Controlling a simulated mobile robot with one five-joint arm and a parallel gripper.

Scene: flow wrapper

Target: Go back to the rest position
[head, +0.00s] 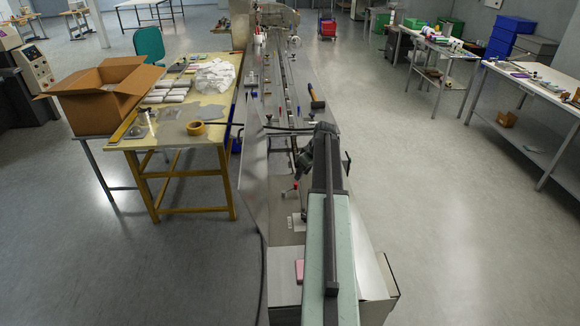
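My arm reaches forward from the bottom centre in the head view, over the long grey flow wrapper (254,110). Its dark far end, around my gripper (305,163), is over the near part of the machine. The fingers are too small and too much covered by the arm to tell whether they are open or shut, or whether they hold anything. A small pink block (299,268) lies on the near end of the machine, left of my arm.
Benches with loose items (530,88) line the right. Open grey floor (430,210) lies between the machine and these benches.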

